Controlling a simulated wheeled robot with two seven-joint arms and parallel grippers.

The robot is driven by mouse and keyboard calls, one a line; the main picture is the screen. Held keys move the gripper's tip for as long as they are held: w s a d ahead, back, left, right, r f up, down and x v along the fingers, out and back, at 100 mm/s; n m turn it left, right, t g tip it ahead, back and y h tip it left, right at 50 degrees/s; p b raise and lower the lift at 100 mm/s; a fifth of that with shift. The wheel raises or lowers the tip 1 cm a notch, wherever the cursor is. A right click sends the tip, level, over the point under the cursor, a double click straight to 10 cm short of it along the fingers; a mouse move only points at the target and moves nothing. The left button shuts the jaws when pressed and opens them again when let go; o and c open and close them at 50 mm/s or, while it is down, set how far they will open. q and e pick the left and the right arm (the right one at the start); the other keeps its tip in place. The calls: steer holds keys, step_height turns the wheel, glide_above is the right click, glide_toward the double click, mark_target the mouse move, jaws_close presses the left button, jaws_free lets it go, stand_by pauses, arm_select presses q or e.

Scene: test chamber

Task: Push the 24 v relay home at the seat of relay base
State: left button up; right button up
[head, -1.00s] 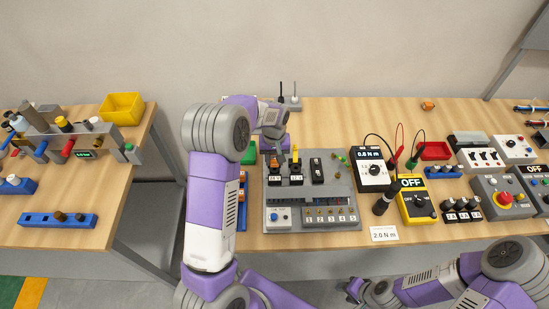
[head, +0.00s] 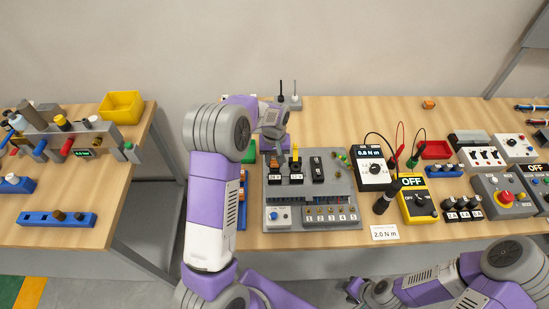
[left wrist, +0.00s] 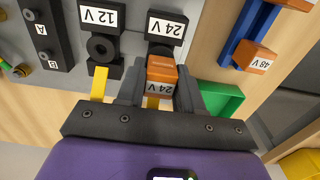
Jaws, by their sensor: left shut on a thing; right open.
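The 24 V relay (left wrist: 162,73), an orange block with a white "24 V" label, sits between the two dark fingers of my left gripper (left wrist: 160,90) in the left wrist view. My left gripper (head: 273,150) shows at the rear left of the grey panel in the head view, shut on the relay. The black relay base (left wrist: 166,28) labelled 24 V lies right in front of the relay. Their contact is hidden, so I cannot tell how deep the relay sits. My right gripper (head: 357,291) is open and low at the front, away from the panel.
A black 12 V base (left wrist: 101,40) with a yellow lever stands beside the 24 V one. A blue rack (left wrist: 245,35) with an orange 48 V relay (left wrist: 255,57) and a green tray (left wrist: 222,99) are close by. A meter (head: 373,172) stands right of the panel (head: 350,208).

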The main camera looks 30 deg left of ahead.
mark_target(274, 158)
arm_select(q)
steer(key=shift+f+b, duration=0.45)
steer(key=shift+f, duration=0.3)
steer(key=o, duration=1.1)
steer(key=shift+o, duration=0.2)
step_height(274, 158, up, 8)
steer(key=shift+f+p, duration=0.15)
steer(key=shift+p, duration=0.15)
steer(key=shift+f, duration=0.1)
